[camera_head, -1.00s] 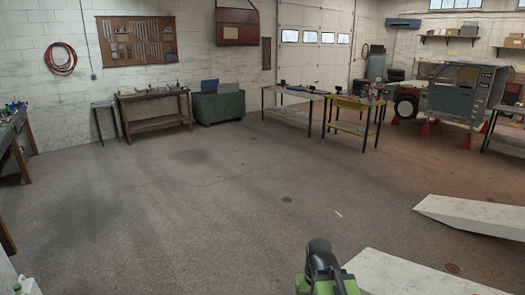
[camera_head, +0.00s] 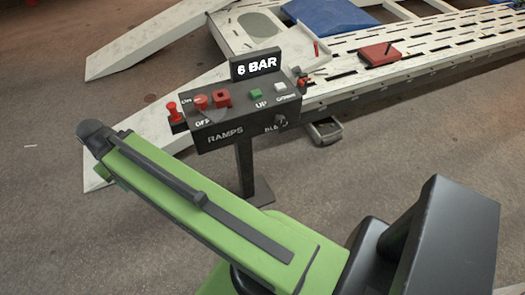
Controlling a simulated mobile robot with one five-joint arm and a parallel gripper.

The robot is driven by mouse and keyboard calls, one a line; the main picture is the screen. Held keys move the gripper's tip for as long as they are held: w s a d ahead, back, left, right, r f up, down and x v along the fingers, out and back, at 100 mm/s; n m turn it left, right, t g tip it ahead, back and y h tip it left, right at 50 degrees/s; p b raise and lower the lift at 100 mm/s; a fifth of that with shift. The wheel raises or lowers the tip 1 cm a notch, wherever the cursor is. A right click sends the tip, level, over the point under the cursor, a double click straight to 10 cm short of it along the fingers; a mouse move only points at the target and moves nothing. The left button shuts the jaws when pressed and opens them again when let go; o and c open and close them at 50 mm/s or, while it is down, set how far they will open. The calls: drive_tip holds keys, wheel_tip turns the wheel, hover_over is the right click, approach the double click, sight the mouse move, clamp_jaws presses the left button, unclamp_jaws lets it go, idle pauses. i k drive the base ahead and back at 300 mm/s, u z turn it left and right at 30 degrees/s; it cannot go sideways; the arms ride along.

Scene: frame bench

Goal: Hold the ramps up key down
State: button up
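A dark control box (camera_head: 240,126) marked "RAMPS" stands on a post in the upper middle, beyond my green arm. A small green key (camera_head: 256,93) sits on its top, with the label "UP" just in front of it. Nothing touches the key. My green arm link crosses the lower left and ends in a black joint to the left of the box. I see no gripper fingers, so my gripper is not in view.
Red controls (camera_head: 222,98) sit left of the key, and a knob (camera_head: 280,120) is on the front face. A "6 BAR" sign (camera_head: 257,65) rises behind. White ramps (camera_head: 150,45) and a slotted platform (camera_head: 440,50) lie behind; floor is clear at left.

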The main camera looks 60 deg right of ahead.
sight(255, 94)
drive_tip(key=z, duration=1.65)
